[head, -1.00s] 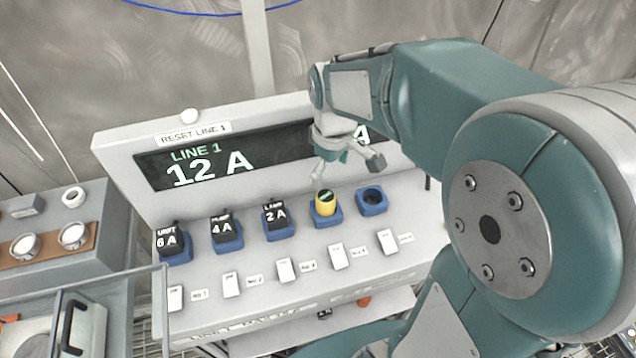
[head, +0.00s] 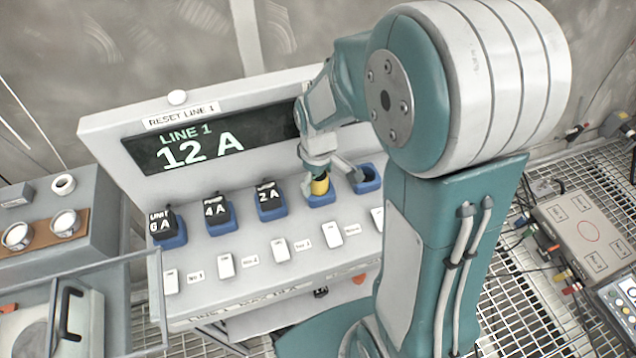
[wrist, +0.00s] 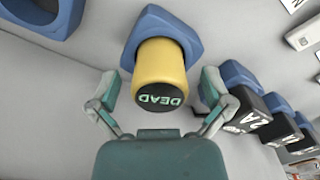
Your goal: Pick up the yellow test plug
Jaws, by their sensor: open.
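The yellow test plug (head: 319,186) sits in a blue socket (head: 322,199) on the grey panel, fourth from the left. In the wrist view the plug (wrist: 162,72) has a dark end face marked "DEAD" and stands in its blue socket (wrist: 150,22). My gripper (head: 328,172) is at the plug in the head view and partly covers it. In the wrist view my gripper (wrist: 158,92) is open, with one finger on each side of the plug. A gap shows between each finger and the plug.
Black plugs marked 6 A (head: 163,222), 4 A (head: 216,208) and 2 A (head: 268,195) stand in blue sockets to the left. An empty blue socket (head: 368,180) is close on the right. White switches (head: 226,266) line the front. A display (head: 205,148) reading "12 A" rises behind.

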